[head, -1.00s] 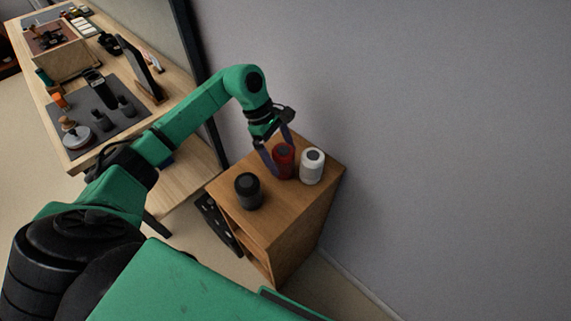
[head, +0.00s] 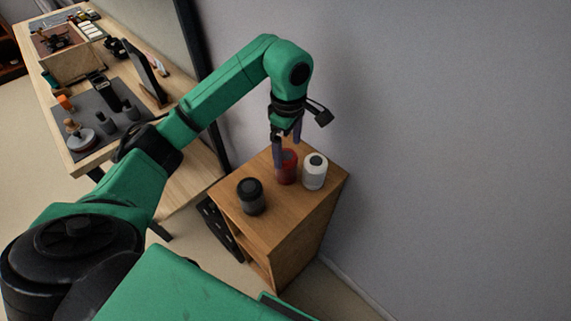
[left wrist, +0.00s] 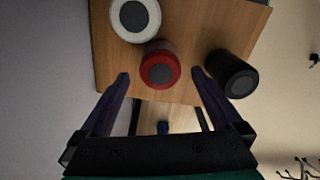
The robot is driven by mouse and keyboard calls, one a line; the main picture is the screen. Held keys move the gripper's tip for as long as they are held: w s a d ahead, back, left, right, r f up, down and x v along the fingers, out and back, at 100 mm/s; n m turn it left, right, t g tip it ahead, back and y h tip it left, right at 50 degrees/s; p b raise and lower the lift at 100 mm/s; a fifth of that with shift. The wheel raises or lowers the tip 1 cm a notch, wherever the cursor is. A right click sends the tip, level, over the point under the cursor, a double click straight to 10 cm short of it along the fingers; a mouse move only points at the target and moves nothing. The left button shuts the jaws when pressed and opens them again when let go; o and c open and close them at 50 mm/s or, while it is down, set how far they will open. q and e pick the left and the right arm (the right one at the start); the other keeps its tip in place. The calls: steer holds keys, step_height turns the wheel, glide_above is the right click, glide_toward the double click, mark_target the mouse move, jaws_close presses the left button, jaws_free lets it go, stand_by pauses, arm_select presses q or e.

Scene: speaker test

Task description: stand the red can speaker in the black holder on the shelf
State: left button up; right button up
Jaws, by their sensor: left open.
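The red can speaker (head: 287,168) stands upright on the small wooden cabinet (head: 290,210), between a black can speaker (head: 251,196) and a white can speaker (head: 315,171). My left gripper (head: 287,152) points down at the red can, its fingers partly in front of it. In the left wrist view, the red can (left wrist: 160,70) shows between the tips of the open left gripper (left wrist: 160,76), and nothing is gripped. The white can (left wrist: 135,16) and black can (left wrist: 232,74) flank it. I cannot pick out the black holder with certainty. My right gripper is not in view.
A long wooden desk (head: 85,165) at the left bears a dark mat (head: 62,128) with several dark items. A grey wall (head: 450,130) stands right behind the cabinet. The front part of the cabinet top is clear.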

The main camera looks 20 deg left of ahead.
mark_target(287, 167)
arm_select(q)
step_height(287, 167, down, 8)
steer(key=p, duration=0.3)
steer(key=shift+r, duration=0.2)
steer(key=shift+f, duration=0.15)
jaws_close()
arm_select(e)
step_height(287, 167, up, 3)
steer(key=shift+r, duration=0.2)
arm_select(q)
steer(key=shift+r, duration=0.2)
step_height(287, 167, up, 9)
steer(key=b, duration=0.2)
steer(key=shift+w+a+b, duration=0.1)
steer(key=shift+w+b, duration=0.05)
steer(key=shift+b, duration=0.2)
step_height(287, 167, up, 11)
steer(key=p, duration=0.2)
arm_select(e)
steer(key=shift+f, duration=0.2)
